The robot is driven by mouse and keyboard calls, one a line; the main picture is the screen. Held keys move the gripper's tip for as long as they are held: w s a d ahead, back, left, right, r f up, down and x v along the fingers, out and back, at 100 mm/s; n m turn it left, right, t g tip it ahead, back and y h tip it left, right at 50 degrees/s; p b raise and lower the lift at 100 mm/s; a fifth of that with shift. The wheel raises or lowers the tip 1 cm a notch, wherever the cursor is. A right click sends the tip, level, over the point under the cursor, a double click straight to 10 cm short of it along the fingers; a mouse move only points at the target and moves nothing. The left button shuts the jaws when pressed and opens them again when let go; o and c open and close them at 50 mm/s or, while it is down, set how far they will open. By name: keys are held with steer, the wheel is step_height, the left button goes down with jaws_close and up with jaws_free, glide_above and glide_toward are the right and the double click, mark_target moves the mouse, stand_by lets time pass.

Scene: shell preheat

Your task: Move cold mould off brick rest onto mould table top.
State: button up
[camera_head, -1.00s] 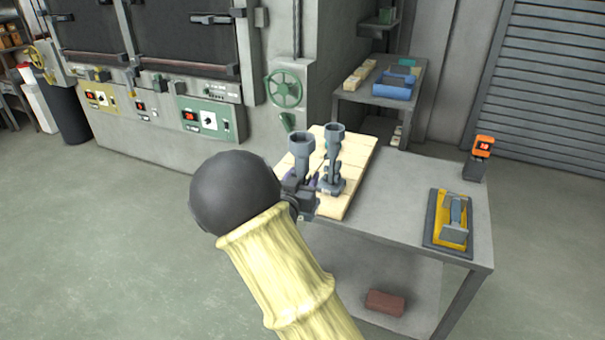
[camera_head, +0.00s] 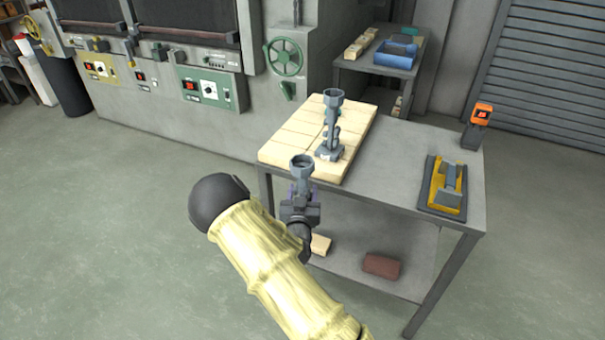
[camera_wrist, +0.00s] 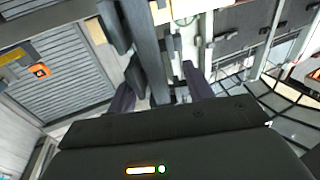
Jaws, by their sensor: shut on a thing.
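A grey mould (camera_head: 303,164) with a funnel-shaped cup on top is held in my gripper (camera_head: 301,191), roughly upright. It is in front of the near left edge of the mould table top (camera_head: 400,180), clear of the bricks. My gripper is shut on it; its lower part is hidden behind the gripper. In the wrist view the mould (camera_wrist: 149,55) stands between the two purple-grey fingers. A second, similar grey mould (camera_head: 331,125) stands upright on the pale brick rest (camera_head: 285,143). I cannot tell by looks which mould is cold.
The table's middle and front are bare. The lower shelf holds a red brick (camera_head: 381,265) and a pale brick (camera_head: 320,244). Furnaces stand behind left.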

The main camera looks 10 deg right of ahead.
steer(key=s+f+n+y, duration=0.1)
steer(key=s+f+y, duration=0.1)
steer(key=f, duration=0.5)
steer(key=s+f+n+y, duration=0.2)
steer(key=s+f+y, duration=0.1)
steer(key=f, duration=0.4)
steer(key=shift+s+d+t, duration=0.3)
steer(key=shift+d, duration=0.15)
